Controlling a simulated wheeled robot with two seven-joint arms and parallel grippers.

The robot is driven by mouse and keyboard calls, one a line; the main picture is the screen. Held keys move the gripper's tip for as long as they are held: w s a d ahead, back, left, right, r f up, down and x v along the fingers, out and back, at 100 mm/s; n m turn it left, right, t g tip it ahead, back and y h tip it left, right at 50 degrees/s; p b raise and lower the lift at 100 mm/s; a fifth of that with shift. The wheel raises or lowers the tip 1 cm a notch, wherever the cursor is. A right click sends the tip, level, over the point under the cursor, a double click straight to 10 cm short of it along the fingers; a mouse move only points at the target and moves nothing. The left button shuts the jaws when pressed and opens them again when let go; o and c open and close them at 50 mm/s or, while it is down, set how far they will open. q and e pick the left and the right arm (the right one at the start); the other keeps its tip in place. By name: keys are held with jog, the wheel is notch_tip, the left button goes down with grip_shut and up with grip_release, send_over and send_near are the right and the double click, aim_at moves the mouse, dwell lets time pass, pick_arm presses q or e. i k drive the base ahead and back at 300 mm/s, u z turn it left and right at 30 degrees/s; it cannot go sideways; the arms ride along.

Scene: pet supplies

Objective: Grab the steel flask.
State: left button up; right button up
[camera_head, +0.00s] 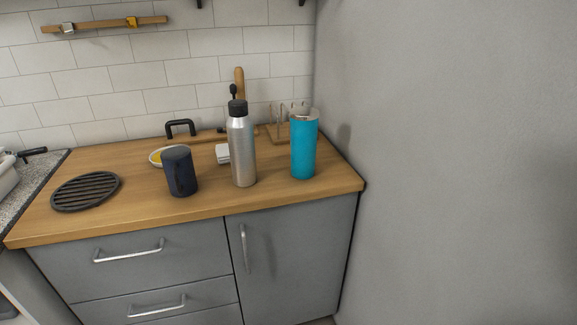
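The steel flask (242,150) is a tall silver bottle with a black cap. It stands upright on the wooden countertop (215,202), near the middle of the view. A dark mug (179,172) stands to its left and a teal tumbler (304,150) to its right, both apart from it. Neither of my grippers shows in the head view.
A black round trivet (86,191) lies on the counter's left part. A grey wall (450,160) bounds the right side. The counter's front edge is clear.

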aim_at(239, 125)
jog(key=z, duration=0.3)
jog(key=k, duration=0.55)
jog(key=u, duration=1)
jog(key=i, duration=1.15)
jog(key=u, duration=0.15)
